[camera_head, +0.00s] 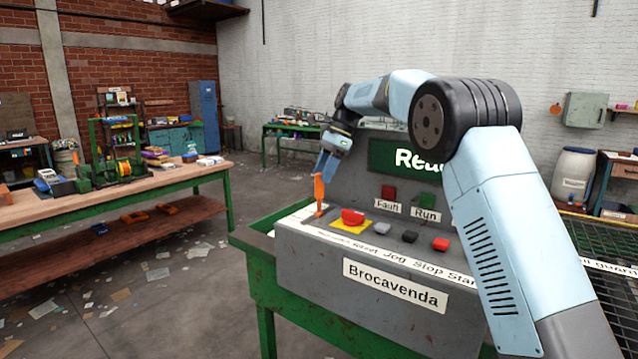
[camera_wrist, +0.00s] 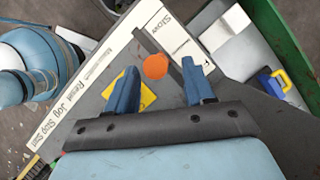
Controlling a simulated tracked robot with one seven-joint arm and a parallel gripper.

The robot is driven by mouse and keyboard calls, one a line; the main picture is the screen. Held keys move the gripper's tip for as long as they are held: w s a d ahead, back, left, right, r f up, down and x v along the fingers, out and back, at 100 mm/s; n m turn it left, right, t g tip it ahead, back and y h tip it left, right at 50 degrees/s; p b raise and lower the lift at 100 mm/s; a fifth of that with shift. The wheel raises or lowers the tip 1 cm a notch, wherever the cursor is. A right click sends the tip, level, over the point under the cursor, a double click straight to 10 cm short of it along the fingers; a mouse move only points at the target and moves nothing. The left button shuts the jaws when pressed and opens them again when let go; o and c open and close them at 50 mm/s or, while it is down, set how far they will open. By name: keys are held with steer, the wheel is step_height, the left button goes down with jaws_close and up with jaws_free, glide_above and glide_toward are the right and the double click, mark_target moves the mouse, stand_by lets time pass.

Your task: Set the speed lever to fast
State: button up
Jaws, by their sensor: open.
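The orange speed lever (camera_head: 319,192) stands roughly upright at the left end of the grey control console (camera_head: 300,262). In the wrist view its round orange top (camera_wrist: 155,66) shows beside a dark slot. A white label reading "Slow" (camera_wrist: 168,22) lies beyond it; I cannot read a "Fast" label. My gripper (camera_head: 325,168) points down just above the lever. In the wrist view my gripper (camera_wrist: 159,72) is open, with the lever top between its two blue fingers and gaps on both sides. The lever's lower part is hidden there.
A red button (camera_head: 352,216) on a yellow plate sits right of the lever, with several smaller buttons beyond. A display panel (camera_head: 395,158) rises behind, partly hidden by my arm. A wooden workbench (camera_head: 100,207) stands at left, with open floor between.

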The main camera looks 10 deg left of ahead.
steer(key=shift+v, duration=1.2)
